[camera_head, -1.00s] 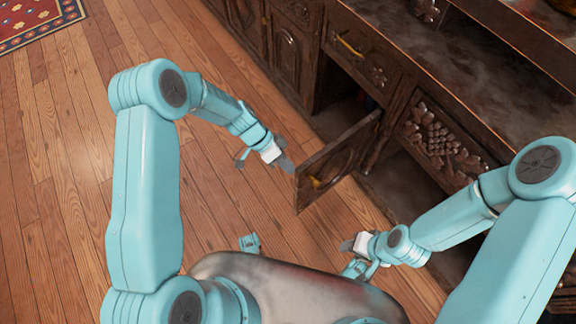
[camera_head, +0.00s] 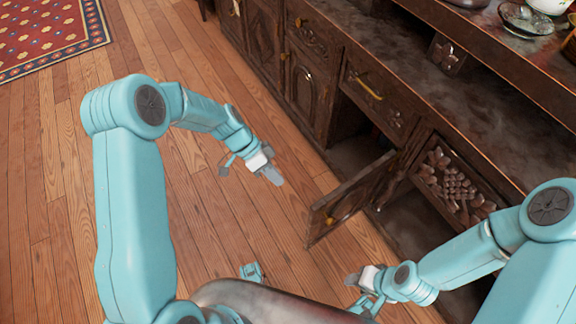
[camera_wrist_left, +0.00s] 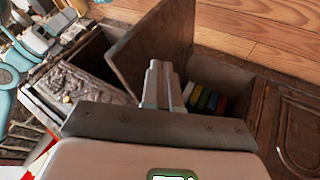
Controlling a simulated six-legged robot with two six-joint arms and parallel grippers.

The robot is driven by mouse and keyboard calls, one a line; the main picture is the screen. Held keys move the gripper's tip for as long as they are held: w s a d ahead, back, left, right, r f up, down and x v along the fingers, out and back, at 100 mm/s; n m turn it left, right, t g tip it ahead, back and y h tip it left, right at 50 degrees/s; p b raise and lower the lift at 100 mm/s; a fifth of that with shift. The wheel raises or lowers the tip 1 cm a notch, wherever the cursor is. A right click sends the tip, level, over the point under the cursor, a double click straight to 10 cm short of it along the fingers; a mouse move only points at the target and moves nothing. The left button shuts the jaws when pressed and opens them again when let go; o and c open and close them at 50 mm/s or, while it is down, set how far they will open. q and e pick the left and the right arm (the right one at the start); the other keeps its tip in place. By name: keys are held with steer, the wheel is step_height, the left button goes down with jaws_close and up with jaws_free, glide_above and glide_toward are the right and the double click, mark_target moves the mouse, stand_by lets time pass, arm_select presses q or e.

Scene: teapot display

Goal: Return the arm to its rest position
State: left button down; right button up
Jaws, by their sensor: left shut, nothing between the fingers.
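My left gripper (camera_head: 272,176) hangs over the wooden floor in the head view, to the left of the open cabinet door (camera_head: 350,197) and apart from it. Its fingers are together with nothing between them. In the left wrist view the closed fingers (camera_wrist_left: 160,72) point towards the open door (camera_wrist_left: 152,45) and the cabinet opening. My right gripper (camera_head: 355,282) is low in the head view, near the front of my body. Its fingers are too small and overlapped to tell whether they are open.
The dark carved cabinet (camera_head: 310,75) runs along the right side. Several coloured items, like book spines (camera_wrist_left: 207,99), stand inside the opening. Dishes (camera_head: 528,20) sit on its upper shelf. A red patterned rug (camera_head: 45,38) lies at the far left. The floor at left is clear.

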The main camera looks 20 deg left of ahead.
arm_select(q)
steer(key=s+d+f+n+y, duration=0.1)
steer(key=s+d+f+n, duration=0.2)
steer(key=s, duration=0.4)
steer(key=s+d+f+n+t+y, duration=0.1)
steer(key=s+f+n, duration=0.2)
steer(key=s+n, duration=0.25)
steer(key=s+d+f+n+y, duration=0.1)
steer(key=s+d+f+n, duration=0.2)
steer(key=s, duration=0.4)
step_height(320, 180, up, 25)
steer(key=a+p, duration=0.1)
steer(key=p, duration=2.4)
steer(key=shift+w+a+n, duration=0.25)
steer(key=shift+a+n, duration=0.15)
steer(key=shift+n, duration=0.05)
arm_select(e)
step_height(320, 180, up, 26)
steer(key=shift+f, duration=0.25)
steer(key=shift+s+d, duration=0.1)
arm_select(q)
steer(key=shift+s+d, duration=0.1)
arm_select(e)
steer(key=shift+f, duration=0.1)
